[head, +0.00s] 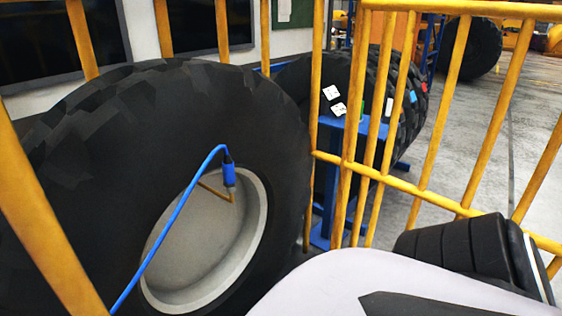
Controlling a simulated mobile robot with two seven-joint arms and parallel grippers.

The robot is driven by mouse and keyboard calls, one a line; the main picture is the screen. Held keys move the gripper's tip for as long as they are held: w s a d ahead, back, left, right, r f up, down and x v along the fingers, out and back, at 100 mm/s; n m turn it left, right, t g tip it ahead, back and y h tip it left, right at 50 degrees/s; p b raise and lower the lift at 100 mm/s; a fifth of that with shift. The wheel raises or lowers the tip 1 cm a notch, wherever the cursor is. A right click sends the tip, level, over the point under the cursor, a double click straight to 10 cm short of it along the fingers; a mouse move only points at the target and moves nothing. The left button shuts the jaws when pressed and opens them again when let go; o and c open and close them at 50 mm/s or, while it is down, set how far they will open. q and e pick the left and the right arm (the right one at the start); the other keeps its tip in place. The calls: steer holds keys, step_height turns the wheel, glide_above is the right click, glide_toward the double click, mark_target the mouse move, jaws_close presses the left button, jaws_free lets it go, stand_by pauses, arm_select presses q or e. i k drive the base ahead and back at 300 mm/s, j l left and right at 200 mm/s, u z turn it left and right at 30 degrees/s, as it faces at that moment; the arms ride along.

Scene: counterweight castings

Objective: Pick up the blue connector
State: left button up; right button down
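The blue connector (228,174) is at the upper end of a blue cable (175,218), in front of the large tire's (90,150) pale wheel hub. It points downward, with a silver-grey tip at its lower end. A thin orange-yellow bent rod (213,190) shows right at its tip; I cannot tell whether they touch. The cable arches over the connector's top and runs down to the lower left, out of view. Neither of my grippers is in view, and nothing is seen holding the connector.
Yellow railing bars (487,108) stand on the right, and more bars cross the left. A blue stand (335,170) with small white, green and blue items is behind the bars, near another tire. Open grey floor (500,155) lies beyond.

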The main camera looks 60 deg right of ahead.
mark_target(229, 181)
steer(key=z, duration=1.5)
